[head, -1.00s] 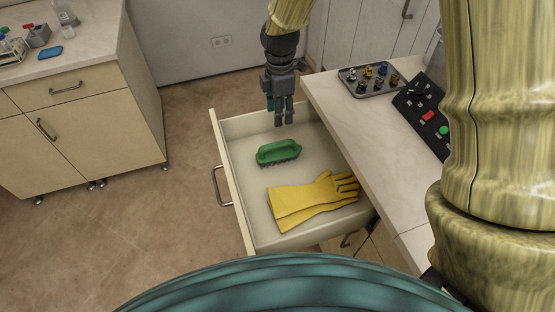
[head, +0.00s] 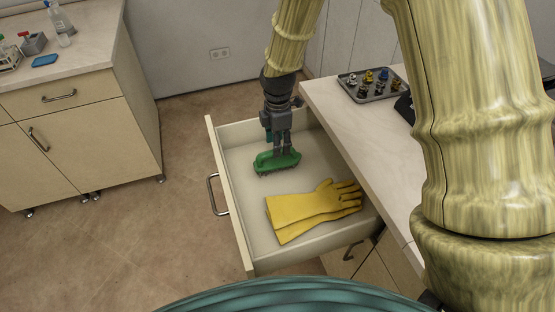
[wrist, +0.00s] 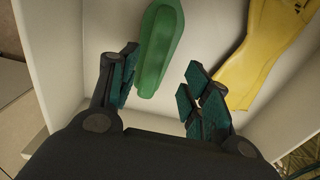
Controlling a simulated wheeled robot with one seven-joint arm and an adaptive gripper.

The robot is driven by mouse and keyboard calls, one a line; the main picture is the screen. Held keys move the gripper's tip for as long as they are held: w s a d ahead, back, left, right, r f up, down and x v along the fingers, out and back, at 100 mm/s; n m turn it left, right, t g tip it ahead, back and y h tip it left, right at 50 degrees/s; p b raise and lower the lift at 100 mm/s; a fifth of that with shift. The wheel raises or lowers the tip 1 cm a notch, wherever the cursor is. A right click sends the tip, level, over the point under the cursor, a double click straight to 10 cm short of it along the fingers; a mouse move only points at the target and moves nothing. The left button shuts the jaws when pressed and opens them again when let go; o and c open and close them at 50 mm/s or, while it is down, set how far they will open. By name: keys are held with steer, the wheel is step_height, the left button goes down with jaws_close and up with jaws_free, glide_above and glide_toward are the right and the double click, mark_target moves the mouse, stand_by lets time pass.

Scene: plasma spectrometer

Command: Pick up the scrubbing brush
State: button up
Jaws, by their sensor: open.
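The green scrubbing brush (head: 277,161) lies in the open drawer, bristles down, near its left side. My gripper (head: 281,150) is at the brush in the head view, pointing down, and overlaps its far side there. In the wrist view the brush (wrist: 158,50) extends from the top edge down to between the two open fingers (wrist: 160,92). The exact height of the fingertips over the brush is hard to tell.
Yellow gloves (head: 312,207) lie in the drawer (head: 238,205) to the right of the brush. The drawer walls stand close around my gripper. The worktop (head: 345,125) with a tray of small parts (head: 371,89) is at the right.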

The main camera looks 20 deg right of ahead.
mark_target(278, 159)
steer(key=shift+w+f+p, duration=0.2)
steer(key=shift+f+p, duration=0.05)
steer(key=shift+f, duration=1.1)
steer(key=shift+w+f+p, duration=0.15)
steer(key=shift+f+p, duration=0.05)
steer(key=shift+f, duration=1.1)
steer(key=shift+c, duration=0.2)
jaws_close()
